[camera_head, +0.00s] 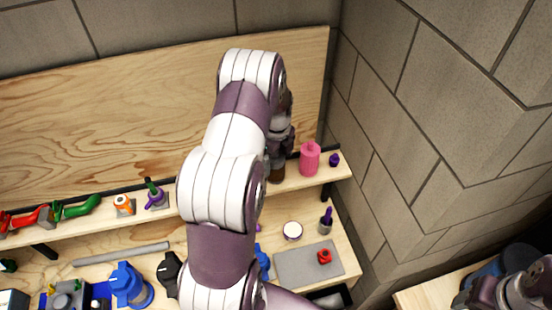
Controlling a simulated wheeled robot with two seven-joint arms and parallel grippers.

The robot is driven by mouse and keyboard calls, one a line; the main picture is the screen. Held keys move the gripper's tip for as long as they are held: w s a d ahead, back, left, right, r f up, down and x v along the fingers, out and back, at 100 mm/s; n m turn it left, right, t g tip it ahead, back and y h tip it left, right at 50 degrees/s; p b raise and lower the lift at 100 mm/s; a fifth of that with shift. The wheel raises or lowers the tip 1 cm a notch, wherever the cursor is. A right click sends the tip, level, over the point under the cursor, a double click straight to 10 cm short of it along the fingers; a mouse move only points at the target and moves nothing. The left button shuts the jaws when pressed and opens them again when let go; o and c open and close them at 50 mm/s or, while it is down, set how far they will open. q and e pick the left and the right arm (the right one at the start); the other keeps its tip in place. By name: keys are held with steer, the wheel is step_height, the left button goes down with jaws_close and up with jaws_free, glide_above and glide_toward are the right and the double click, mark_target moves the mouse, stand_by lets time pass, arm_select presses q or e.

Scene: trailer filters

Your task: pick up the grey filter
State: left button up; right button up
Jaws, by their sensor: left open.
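My left arm crosses the middle of the view and covers much of the shelf and bench. My left gripper (279,158) is open at the upper wooden shelf (320,178), seen from behind and largely dark. A brown cylinder (277,174) shows right at its fingers; I cannot tell whether they touch it. I cannot single out a grey filter for certain; it may be hidden behind the arm or gripper. A pink bottle-shaped object (310,158) stands just right of the gripper. Part of my right arm shows at the lower right, with its fingers not visible.
A small purple item (334,160) stands near the shelf's right end. Red and green tools (76,207) lie at its left. The lower bench holds a grey mat (309,264) with a red part (324,256), a blue device (130,285) and a grey bar (122,254). Block walls close the right side.

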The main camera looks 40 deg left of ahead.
arm_select(q)
steer(key=shift+s+f, duration=0.15)
steer(key=shift+f, duration=0.3)
steer(key=shift+a+f, duration=0.1)
steer(key=shift+f, duration=0.15)
steer(key=c, duration=1.1)
arm_select(e)
steer(key=shift+s+r, duration=0.15)
steer(key=shift+r, duration=0.25)
steer(key=shift+a, duration=0.1)
